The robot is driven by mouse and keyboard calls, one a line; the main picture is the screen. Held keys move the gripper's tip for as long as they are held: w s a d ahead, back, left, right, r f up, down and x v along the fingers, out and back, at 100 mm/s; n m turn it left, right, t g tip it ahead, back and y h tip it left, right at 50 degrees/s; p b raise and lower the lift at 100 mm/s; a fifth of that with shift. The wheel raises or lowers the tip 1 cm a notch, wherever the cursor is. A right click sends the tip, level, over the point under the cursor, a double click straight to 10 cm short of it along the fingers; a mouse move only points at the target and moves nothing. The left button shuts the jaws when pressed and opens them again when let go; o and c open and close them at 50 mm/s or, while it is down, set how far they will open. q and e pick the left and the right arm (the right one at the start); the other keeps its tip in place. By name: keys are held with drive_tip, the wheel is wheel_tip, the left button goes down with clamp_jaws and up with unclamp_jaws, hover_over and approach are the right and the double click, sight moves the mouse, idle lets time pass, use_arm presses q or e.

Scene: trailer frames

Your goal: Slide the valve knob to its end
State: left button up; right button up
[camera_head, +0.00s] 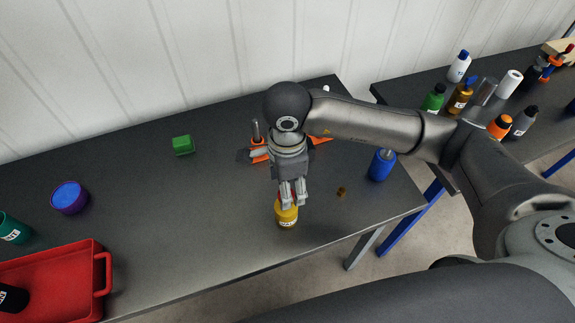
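My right gripper (291,204) reaches in from the right and points down at a yellow bottle (287,217) near the table's front edge. Its fingers overlap the top of the bottle, and I cannot tell whether they grip it. An orange and grey object (259,153) with an upright metal rod lies behind my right wrist, partly hidden by it. I cannot clearly make out a valve knob. A small brown piece (341,191) lies right of the gripper. My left gripper is not in view.
The dark table (180,220) also holds a green block (183,145), a purple and blue round container (69,197), a red tray (101,252) and a blue bottle (382,164). A second table at right holds several bottles. The table's middle left is clear.

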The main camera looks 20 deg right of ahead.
wheel_tip(320, 180, down, 4)
drive_tip(key=shift+r+p, duration=0.25)
drive_tip(key=shift+p, duration=0.15)
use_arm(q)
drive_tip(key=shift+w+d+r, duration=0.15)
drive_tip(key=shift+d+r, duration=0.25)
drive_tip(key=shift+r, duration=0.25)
use_arm(e)
drive_tip(key=shift+f, duration=0.45)
drive_tip(key=c, duration=1.1)
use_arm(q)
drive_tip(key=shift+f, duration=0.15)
use_arm(e)
drive_tip(key=shift+f, duration=0.1)
use_arm(q)
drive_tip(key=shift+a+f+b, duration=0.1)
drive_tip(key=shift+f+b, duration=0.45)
drive_tip(key=shift+b, duration=0.1)
use_arm(e)
drive_tip(key=shift+f, duration=0.4)
drive_tip(key=o, duration=1.1)
drive_tip(key=shift+c, duration=0.2)
